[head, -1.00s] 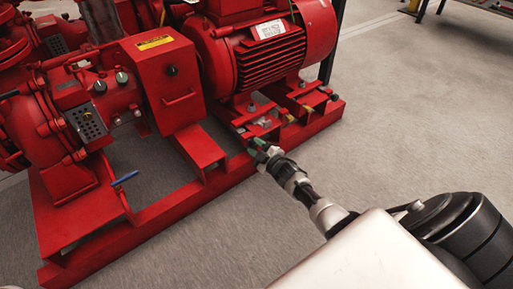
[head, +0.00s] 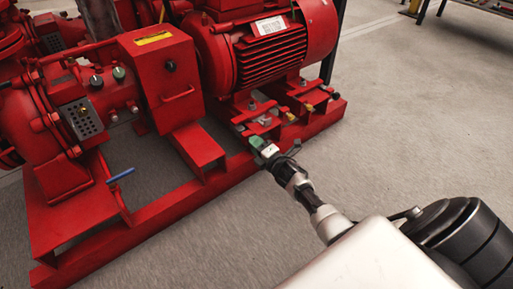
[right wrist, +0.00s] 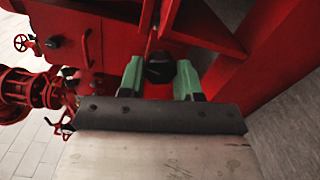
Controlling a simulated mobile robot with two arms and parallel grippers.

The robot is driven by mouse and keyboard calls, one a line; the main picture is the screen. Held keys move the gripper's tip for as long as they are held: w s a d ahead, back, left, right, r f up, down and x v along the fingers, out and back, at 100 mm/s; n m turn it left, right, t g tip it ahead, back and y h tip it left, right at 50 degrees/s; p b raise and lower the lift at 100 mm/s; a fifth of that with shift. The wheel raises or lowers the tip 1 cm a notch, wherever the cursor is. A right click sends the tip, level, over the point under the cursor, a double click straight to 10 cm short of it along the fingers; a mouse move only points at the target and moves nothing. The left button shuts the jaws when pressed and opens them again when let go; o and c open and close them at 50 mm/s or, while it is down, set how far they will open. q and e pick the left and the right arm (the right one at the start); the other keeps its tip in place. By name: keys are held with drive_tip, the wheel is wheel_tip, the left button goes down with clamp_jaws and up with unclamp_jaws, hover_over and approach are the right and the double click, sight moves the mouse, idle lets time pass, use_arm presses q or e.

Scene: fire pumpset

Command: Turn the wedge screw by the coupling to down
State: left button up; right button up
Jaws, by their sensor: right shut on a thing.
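My right gripper (head: 258,144) reaches in from the lower right to the red base rail, near the motor foot. In the right wrist view, its green fingertips (right wrist: 159,76) stand on either side of a dark, round screw head, the wedge screw (right wrist: 158,68), and are shut on it. In the head view the fingers hide the screw, so its turn angle cannot be read. The red guard box (head: 160,85), apparently over the coupling, stands up and left of the gripper. My left gripper is not in view.
The red motor (head: 260,55) stands above the rail, behind the gripper. The red pump (head: 65,130) and a blue lever (head: 121,174) are at left. More small fittings sit along the motor's feet.

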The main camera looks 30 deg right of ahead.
drive_tip(key=shift+f+n+b, duration=0.15)
drive_tip(key=shift+n+b, duration=0.25)
drive_tip(key=shift+n, duration=0.7)
drive_tip(key=o, duration=0.9)
drive_tip(key=s+p, duration=0.1)
drive_tip(key=s, duration=0.2)
drive_tip(key=s+p, duration=0.2)
drive_tip(key=s, duration=0.2)
drive_tip(key=s+p, duration=0.2)
drive_tip(key=s, duration=0.2)
drive_tip(key=shift+d, duration=0.4)
